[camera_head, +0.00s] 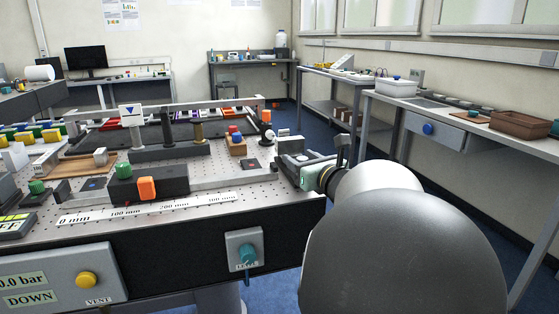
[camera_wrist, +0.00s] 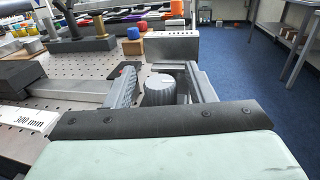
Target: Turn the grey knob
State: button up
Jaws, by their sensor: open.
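The grey ribbed knob (camera_wrist: 160,91) shows in the wrist view with a pale line on its top. It stands between the two fingers of my gripper (camera_wrist: 161,74). The fingers are apart, one on its left and one on its right. I cannot tell whether either finger touches it. In the head view my gripper (camera_head: 288,152) is at the right end of the perforated table, and I cannot make out the knob there.
The perforated bench (camera_head: 215,170) carries a black block with an orange knob (camera_head: 147,188), a green knob (camera_head: 38,187) and a ruler (camera_head: 150,210). A teal knob (camera_head: 247,253) and a yellow knob (camera_head: 86,280) are on its front. Blue floor (camera_wrist: 240,70) is open to the right.

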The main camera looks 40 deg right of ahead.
jog(key=c, duration=1)
jog(key=shift+o, duration=0.3)
jog(key=shift+a+f+h+b, duration=0.15)
jog(key=shift+h+b, duration=0.15)
jog(key=shift+b, duration=0.35)
